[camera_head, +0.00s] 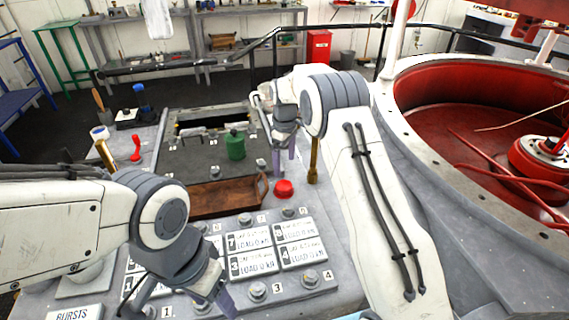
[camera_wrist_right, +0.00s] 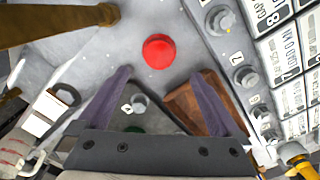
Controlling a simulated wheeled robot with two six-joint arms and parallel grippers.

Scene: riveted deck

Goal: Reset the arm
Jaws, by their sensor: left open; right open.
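My left gripper (camera_head: 212,300) hangs low at the bottom of the head view, over the near side of the panel with the load plates. One purple finger shows clearly, and the other is mostly hidden or cut off. My right gripper (camera_head: 284,158) points down near the far right of the tray, behind the red button. In the right wrist view its two purple fingers (camera_wrist_right: 161,100) stand wide apart with nothing between them but the grey deck and a small knob. Both grippers are open and empty.
A red button (camera_head: 284,188) and a brass post (camera_head: 313,160) stand close to my right gripper. A brown wooden tray (camera_head: 212,198) and a green canister (camera_head: 235,146) are left of it. Load plates (camera_head: 262,254) and knobs fill the front. A red-lined round pit (camera_head: 450,110) lies right.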

